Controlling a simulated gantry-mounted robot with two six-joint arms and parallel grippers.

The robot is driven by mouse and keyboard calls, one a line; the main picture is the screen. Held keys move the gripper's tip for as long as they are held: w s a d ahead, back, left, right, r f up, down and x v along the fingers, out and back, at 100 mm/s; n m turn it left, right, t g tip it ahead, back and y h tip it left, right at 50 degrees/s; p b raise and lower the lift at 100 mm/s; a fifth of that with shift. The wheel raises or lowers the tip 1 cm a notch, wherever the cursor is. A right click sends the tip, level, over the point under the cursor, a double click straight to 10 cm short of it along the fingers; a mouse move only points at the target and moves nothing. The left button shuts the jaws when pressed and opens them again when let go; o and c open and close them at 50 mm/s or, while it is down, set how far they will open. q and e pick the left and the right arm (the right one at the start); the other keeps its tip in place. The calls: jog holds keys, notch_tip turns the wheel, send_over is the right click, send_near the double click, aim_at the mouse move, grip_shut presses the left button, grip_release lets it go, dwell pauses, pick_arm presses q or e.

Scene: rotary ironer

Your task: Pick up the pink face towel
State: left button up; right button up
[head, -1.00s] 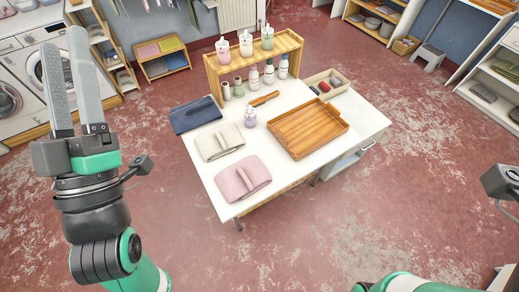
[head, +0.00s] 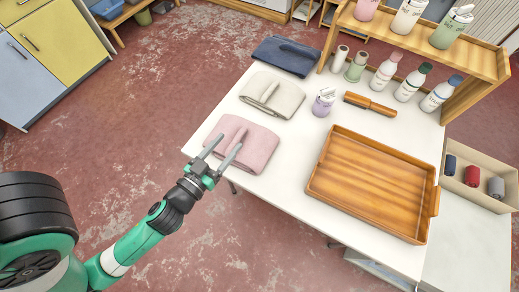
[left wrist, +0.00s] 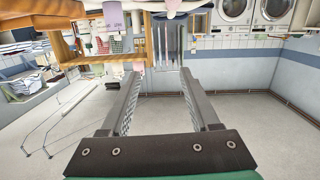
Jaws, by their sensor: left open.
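The pink face towel (head: 262,149) lies folded on the white table at its left front corner, with a raised fold on top. My left gripper (head: 231,142) is open, its two fingers reaching over the towel's near left edge in the head view. The raised fold lies just beyond the fingertips. I cannot tell how high above the towel they are. The left wrist view shows the same gripper (left wrist: 166,80) with its fingers apart and nothing between them. I cannot make out the towel for sure there. My right gripper is out of view.
A cream towel (head: 285,97) and a dark blue towel (head: 286,56) lie behind the pink one. A lilac bottle (head: 322,103) stands beside the cream towel. A wooden tray (head: 368,172) takes up the table's right. Several bottles stand near the wooden rack (head: 480,62).

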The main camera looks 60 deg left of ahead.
pick_arm(q)
jog(key=g+b, duration=0.1)
jog(key=b, duration=0.2)
send_near(237, 138)
jog(key=shift+s+a+f, duration=0.25)
jog(key=shift+s, duration=0.25)
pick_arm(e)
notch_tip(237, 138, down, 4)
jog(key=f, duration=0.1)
pick_arm(q)
jog(key=shift+w+r+p, duration=0.15)
jog(key=shift+w+p, duration=0.1)
jog(key=shift+p, duration=0.05)
jog(key=shift+w+a+r+p, duration=0.15)
jog(key=shift+w+a+p, duration=0.45)
jog(key=shift+w+p, duration=0.4)
jog(key=x, duration=0.1)
jog(key=p+x, duration=0.1)
jog(key=x, duration=0.2)
jog(key=shift+d+f+p, duration=0.15)
jog(key=shift+f+p, duration=0.1)
jog(key=shift+p, duration=0.05)
jog(key=shift+w+f, duration=0.15)
jog(key=p+x, duration=0.1)
jog(key=x, duration=0.4)
jog(key=shift+w, duration=0.1)
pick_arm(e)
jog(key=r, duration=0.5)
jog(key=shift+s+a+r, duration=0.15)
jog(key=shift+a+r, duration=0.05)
